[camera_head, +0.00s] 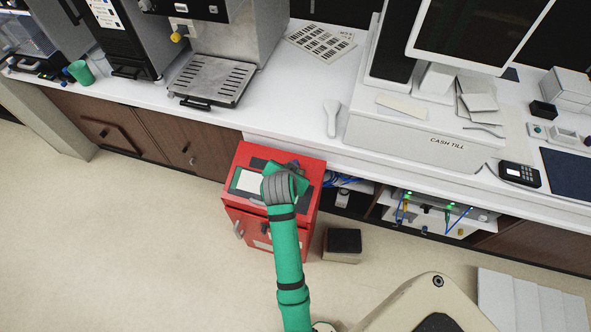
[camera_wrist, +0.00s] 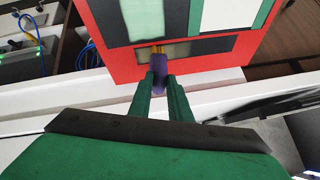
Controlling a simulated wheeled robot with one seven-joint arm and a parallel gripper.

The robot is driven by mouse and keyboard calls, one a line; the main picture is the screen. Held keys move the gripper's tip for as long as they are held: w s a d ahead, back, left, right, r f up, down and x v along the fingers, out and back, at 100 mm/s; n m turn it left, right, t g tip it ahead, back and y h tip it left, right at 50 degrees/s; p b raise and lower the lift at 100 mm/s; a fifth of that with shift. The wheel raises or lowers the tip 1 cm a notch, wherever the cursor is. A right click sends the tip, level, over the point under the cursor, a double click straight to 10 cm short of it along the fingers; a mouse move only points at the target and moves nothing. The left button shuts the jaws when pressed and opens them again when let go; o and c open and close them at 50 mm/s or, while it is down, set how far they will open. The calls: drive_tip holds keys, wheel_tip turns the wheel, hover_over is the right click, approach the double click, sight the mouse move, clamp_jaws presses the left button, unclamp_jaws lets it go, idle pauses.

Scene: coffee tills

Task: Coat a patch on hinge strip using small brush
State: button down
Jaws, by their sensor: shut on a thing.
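My gripper (camera_wrist: 160,92) is shut on a small brush (camera_wrist: 159,76) with a purple handle and yellow-orange bristles. The bristle end is over a dark strip (camera_wrist: 218,46), apparently the hinge strip, on the face of a red cabinet (camera_wrist: 108,60). A pale patch (camera_wrist: 182,50) shows on that strip around and beside the bristles. I cannot tell whether the bristles touch it. In the head view, my wrist is over the red cabinet's top (camera_head: 311,171) and hides the brush and fingertips.
The white counter (camera_head: 300,85) stands behind the cabinet, with a cash till (camera_head: 420,140) and a coffee machine's drip tray (camera_head: 212,78). A dark-topped box (camera_head: 343,243) is on the floor to the right. Blue cables (camera_wrist: 88,53) hang beside the cabinet. Floor to the left is clear.

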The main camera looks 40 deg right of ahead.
drive_tip(key=shift+w+a+f, duration=0.1)
drive_tip(key=shift+w+a, duration=1)
drive_tip(key=shift+w, duration=0.3)
drive_tip(key=shift+w+a+f, duration=0.1)
drive_tip(key=shift+w+a, duration=0.95)
drive_tip(key=shift+w, duration=0.3)
drive_tip(key=shift+w+a+r, duration=0.1)
drive_tip(key=shift+w+a, duration=0.55)
drive_tip(key=shift+w, duration=0.15)
drive_tip(key=shift+w+a, duration=0.6)
drive_tip(key=shift+w, duration=0.2)
drive_tip(key=shift+w+a, duration=0.95)
drive_tip(key=shift+w, duration=0.25)
drive_tip(key=shift+w+a, duration=0.9)
drive_tip(key=shift+w, duration=0.3)
drive_tip(key=shift+s+a+r, duration=0.2)
drive_tip(key=shift+a+r, duration=0.05)
drive_tip(key=shift+r, duration=0.65)
drive_tip(key=shift+s+a+r, duration=0.15)
drive_tip(key=shift+a+r, duration=0.05)
drive_tip(key=shift+r, duration=0.75)
drive_tip(key=shift+s+a+r, duration=0.2)
drive_tip(key=shift+a+r, duration=0.05)
drive_tip(key=shift+r, duration=0.65)
drive_tip(key=shift+r, duration=0.1)
drive_tip(key=r, duration=0.2)
drive_tip(key=shift+s+a+r, duration=0.25)
drive_tip(key=shift+a+r, duration=0.1)
